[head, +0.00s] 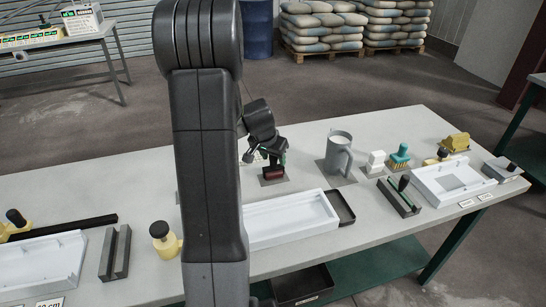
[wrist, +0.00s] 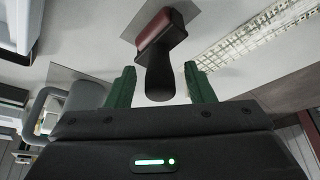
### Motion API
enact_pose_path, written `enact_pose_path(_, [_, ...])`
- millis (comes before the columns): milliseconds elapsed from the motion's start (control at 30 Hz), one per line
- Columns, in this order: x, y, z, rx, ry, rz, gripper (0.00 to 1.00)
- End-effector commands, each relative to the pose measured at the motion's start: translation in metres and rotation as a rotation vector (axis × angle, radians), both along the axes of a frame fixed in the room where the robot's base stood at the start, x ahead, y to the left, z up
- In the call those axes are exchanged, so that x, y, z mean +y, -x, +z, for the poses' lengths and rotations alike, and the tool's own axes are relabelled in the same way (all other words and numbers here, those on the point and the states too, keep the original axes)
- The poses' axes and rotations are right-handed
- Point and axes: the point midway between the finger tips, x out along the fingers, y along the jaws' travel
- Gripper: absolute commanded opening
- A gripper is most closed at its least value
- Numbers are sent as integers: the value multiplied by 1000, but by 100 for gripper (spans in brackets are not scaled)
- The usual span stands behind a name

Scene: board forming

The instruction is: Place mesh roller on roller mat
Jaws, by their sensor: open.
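A dark red block with a black handle, which I take to be the mesh roller (head: 273,172), stands on a small grey mat (head: 286,181), likely the roller mat, near the table's back edge. I cannot make out mesh on it. In the wrist view the roller (wrist: 160,32) points its handle toward me, and the mat (wrist: 189,13) shows around its base. My gripper (head: 272,157) is just above it. In the wrist view my gripper (wrist: 160,86) is open, its green fingers apart on either side of the handle end, with gaps visible.
A grey mug (head: 339,156) stands on another mat to the right. A white trough (head: 290,217) and a black tray (head: 341,207) lie in front. A white block (head: 376,162), a green-topped brush (head: 399,157) and a white frame (head: 452,181) are further right. My arm hides part of the table.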

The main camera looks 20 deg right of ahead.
Motion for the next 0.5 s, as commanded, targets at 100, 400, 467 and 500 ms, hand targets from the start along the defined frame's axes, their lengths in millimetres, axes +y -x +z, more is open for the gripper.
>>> enact_pose_path(100, [0,0,4,0,0,0,48])
enact_pose_path(400, [13,11,46,-6,2,0,48])
enact_pose_path(467, [17,14,57,-5,2,1,48])
enact_pose_path(500, [19,16,64,-5,2,1,48])
